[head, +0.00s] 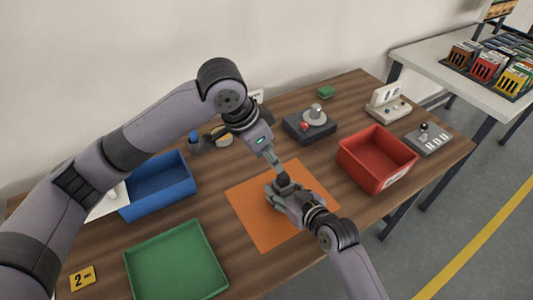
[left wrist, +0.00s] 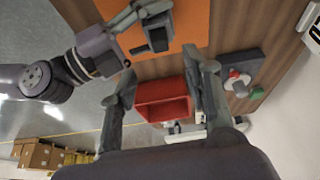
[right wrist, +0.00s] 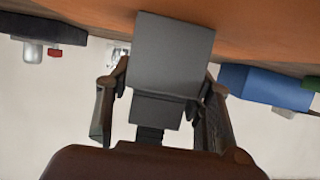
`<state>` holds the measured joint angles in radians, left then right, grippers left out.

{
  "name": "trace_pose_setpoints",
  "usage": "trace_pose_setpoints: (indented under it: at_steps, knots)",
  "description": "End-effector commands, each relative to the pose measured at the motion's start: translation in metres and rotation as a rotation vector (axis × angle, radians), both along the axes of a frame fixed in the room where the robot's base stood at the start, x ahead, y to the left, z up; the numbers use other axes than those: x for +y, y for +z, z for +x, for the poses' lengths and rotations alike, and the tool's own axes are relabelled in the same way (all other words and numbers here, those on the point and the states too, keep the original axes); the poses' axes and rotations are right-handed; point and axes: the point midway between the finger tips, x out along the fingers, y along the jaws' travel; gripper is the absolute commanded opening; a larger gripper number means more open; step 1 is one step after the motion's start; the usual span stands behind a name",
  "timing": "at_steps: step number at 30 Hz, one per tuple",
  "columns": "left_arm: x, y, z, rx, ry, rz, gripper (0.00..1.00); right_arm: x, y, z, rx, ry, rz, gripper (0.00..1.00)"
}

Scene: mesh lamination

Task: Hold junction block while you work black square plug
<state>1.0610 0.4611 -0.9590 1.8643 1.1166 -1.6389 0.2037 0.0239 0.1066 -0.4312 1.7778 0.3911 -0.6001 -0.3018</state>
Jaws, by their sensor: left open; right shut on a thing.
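A dark grey block (head: 284,182), which I take to be the junction block, is in my right gripper (head: 281,195) above the orange mat (head: 246,213). In the right wrist view the block (right wrist: 172,55) is a large dark box with a smaller dark part (right wrist: 155,110) below it, between the two fingers. I cannot tell whether that part is the black square plug. My left gripper (head: 271,157) points down just above the block, open and empty. In the left wrist view the block (left wrist: 158,38) shows beyond the spread fingers. No separate plug can be made out.
A blue bin (head: 157,187) and a green tray (head: 176,262) are at the left. A red bin (head: 375,158) is at the right. A dark grey box with a knob and red button (head: 309,124) stands behind the mat. A joystick box (head: 428,138) is near the right edge.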

Motion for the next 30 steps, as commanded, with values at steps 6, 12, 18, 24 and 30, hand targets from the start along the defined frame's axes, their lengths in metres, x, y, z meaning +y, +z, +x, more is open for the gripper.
trace_pose_setpoints:
  at_steps: [6,12,18,24,30]
  knots:
    - [-0.013,-0.040,0.009,0.004,0.000,0.001,0.44,0.000,-0.001,0.000,0.001,0.001,0.000,0.00]
    - [-0.024,-0.072,0.017,0.001,0.000,0.002,0.44,0.000,-0.001,0.000,0.001,0.001,0.000,0.00]
    - [-0.030,-0.089,0.021,0.000,-0.001,0.000,0.44,0.000,0.000,0.000,0.001,0.001,0.000,0.00]
    - [-0.031,-0.093,0.022,-0.002,-0.001,0.000,0.44,0.000,-0.001,0.000,0.001,0.001,0.000,0.00]
    - [-0.031,-0.093,0.022,-0.002,-0.001,0.000,0.41,0.000,-0.001,0.000,0.001,0.001,0.000,0.00]
